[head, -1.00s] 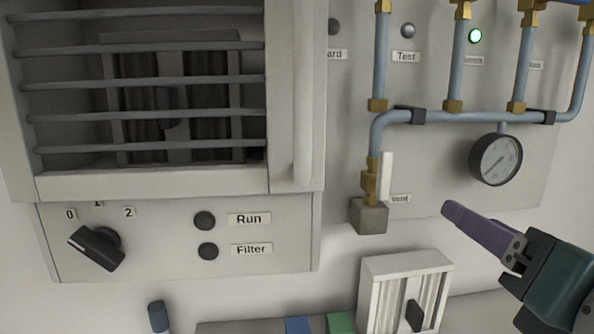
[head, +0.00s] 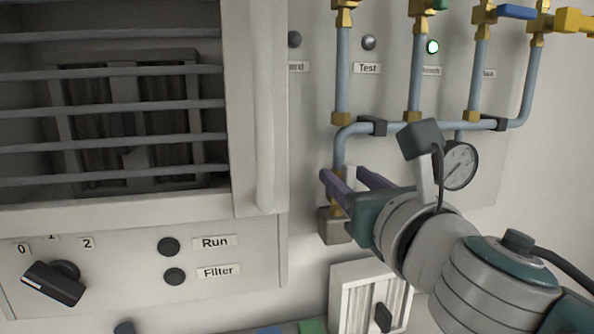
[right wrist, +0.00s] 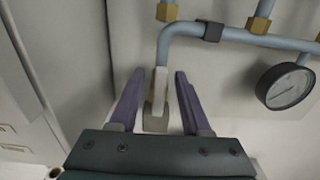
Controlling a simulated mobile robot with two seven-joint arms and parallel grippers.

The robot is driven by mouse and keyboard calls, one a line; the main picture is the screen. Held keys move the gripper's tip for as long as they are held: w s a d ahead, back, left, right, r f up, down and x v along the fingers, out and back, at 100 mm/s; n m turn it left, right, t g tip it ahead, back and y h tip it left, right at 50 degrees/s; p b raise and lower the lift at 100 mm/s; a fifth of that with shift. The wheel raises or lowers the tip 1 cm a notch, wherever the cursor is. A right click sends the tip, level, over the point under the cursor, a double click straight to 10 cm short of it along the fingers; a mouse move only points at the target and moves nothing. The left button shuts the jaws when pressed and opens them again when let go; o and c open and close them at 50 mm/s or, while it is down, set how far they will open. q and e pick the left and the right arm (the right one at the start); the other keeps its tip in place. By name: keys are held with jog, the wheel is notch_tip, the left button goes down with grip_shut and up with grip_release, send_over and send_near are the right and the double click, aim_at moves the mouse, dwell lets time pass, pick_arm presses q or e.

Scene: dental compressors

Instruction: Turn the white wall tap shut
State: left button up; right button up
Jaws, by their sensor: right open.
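The white wall tap has an upright white handle (head: 351,174) beside its brass body at the lower end of the blue-grey pipe, above a grey block (head: 332,226). In the right wrist view the handle (right wrist: 161,82) stands upright between my fingers. My right gripper (head: 343,173) is open, its two purple fingers on either side of the tap. It also shows in the right wrist view (right wrist: 160,75), with gaps left and right of the handle. My gripper hides part of the tap in the head view. My left gripper is not in view.
A pressure gauge (head: 459,166) hangs right of the tap, close to my right wrist. Pipework (head: 430,127) runs above. A barred cabinet (head: 258,110) stands to the left, with a rotary switch (head: 54,283) below. A white louvred box (head: 352,299) sits beneath the tap.

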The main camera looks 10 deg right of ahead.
jog(key=shift+w, duration=0.2)
grip_shut()
dwell(0.3)
